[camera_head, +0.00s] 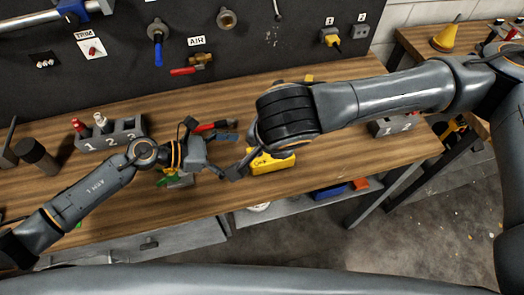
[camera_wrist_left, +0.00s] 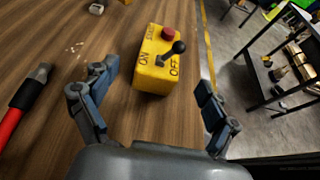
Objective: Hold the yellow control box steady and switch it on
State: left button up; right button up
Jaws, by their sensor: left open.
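The yellow control box (camera_head: 272,163) sits on the wooden bench near its front edge, partly hidden by my right arm. In the left wrist view the box (camera_wrist_left: 152,78) shows a red button (camera_wrist_left: 168,33), a black-knobbed lever (camera_wrist_left: 179,47), and ON and OFF labels. The lever leans toward the OFF side. My left gripper (camera_wrist_left: 157,90) is open and empty, its fingers apart on either side of the view with the box ahead, not touching. In the head view the left gripper (camera_head: 222,155) is left of the box. My right gripper is mostly hidden by its wrist, above the box.
A red-handled tool (camera_wrist_left: 22,105) lies left of my left gripper. A grey numbered holder (camera_head: 112,134) stands at the left, another (camera_head: 392,126) at the right. The bench's front edge is close to the box. A pegboard with air fittings (camera_head: 200,60) rises behind.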

pick_arm(q)
jog(key=x, duration=0.9)
jog(key=shift+d, duration=0.25)
